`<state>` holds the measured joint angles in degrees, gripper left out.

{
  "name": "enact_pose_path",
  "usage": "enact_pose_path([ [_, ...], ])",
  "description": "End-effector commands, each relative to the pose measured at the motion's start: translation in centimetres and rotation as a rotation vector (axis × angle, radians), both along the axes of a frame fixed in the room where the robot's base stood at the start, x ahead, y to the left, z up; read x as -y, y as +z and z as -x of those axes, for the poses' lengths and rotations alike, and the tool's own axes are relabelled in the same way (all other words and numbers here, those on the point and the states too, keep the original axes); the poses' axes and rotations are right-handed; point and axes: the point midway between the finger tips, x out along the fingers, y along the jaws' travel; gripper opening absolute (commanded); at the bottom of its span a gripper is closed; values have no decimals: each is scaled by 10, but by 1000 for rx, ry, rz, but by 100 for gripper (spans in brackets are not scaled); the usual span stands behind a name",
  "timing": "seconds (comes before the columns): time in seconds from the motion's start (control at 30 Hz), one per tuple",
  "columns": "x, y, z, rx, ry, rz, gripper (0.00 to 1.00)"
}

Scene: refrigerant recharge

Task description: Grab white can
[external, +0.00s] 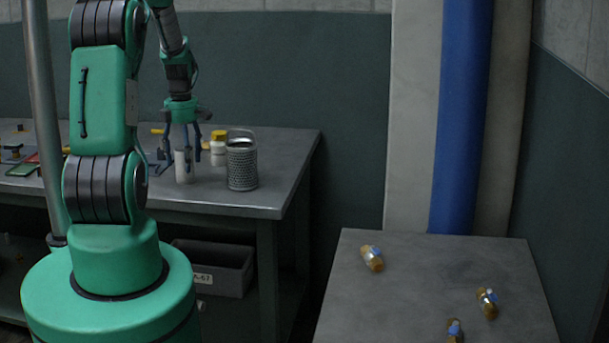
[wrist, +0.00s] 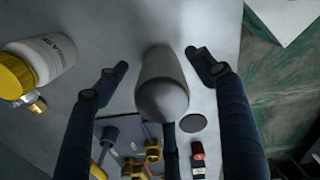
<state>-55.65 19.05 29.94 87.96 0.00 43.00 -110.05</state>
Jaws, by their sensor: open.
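The white can (external: 184,168) stands upright on the grey workbench (external: 272,182) at the left in the external view. In the wrist view the can (wrist: 162,88) is in the middle, between the spread blue-black fingers. My gripper (external: 180,158) points down over the can, with its fingers around it; in the wrist view my gripper (wrist: 158,62) is open, with gaps on both sides of the can. I cannot tell how far down the can the fingertips reach.
A perforated metal cylinder (external: 242,167) stands close to the right of the can. A white bottle with a yellow lid (external: 219,148) is behind it, also in the wrist view (wrist: 45,62). Tools lie at the bench's left. A lower table (external: 420,290) holds brass fittings.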

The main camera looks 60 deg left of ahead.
Motion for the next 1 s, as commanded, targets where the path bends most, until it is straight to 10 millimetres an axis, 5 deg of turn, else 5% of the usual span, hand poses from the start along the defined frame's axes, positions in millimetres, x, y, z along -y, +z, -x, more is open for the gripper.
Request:
enact_pose_path([
  [0.3,2,-35,0,0,0,1,68],
  [0.9,2,-37,0,0,0,1,68],
  [1.0,2,-37,0,0,0,1,52],
])
